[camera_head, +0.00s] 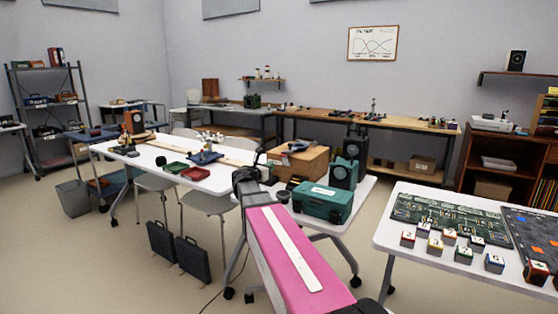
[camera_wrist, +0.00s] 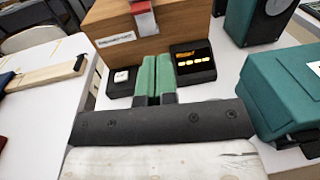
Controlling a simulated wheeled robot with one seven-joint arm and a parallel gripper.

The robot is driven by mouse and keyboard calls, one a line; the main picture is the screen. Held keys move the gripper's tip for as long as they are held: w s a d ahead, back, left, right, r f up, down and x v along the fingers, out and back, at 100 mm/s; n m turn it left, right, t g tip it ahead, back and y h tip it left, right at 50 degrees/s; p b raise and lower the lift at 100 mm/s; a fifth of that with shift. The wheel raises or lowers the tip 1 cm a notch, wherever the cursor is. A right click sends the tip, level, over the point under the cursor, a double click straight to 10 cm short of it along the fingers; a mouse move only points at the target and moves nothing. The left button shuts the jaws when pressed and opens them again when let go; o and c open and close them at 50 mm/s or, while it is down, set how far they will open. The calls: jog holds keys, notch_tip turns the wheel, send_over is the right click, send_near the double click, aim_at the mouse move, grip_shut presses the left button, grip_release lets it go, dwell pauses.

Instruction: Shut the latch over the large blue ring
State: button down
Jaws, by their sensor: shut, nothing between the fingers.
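My gripper (camera_wrist: 155,62) shows in the wrist view with its two green fingers together, shut and empty. It is in front of a wooden box (camera_wrist: 190,30), over the white table. A red and grey strip (camera_wrist: 143,18) is on the box's front; I cannot tell whether it is a latch. I cannot make out a large blue ring in either view. In the head view the wooden box (camera_head: 310,162) stands beyond the dark end of my arm. A small blue piece (camera_head: 206,158) sits on the long white table, too small to identify.
A teal case (camera_wrist: 280,95) is close on the right, with a teal speaker (camera_wrist: 265,20) behind it. A wooden board (camera_wrist: 45,74) lies left.

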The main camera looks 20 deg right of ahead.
jog(key=s+a+f+t+h, duration=0.1)
jog(key=a+f+t, duration=0.2)
jog(key=n, duration=0.1)
send_near(284, 159)
jog(key=w+d+r, duration=0.2)
jog(key=d+r, duration=0.2)
jog(key=shift+w, duration=0.15)
jog(key=shift+r, duration=0.1)
dwell(0.4)
jog(key=shift+w+d+r, duration=0.5)
jog(key=shift+d+r, duration=0.1)
jog(key=shift+r, duration=0.25)
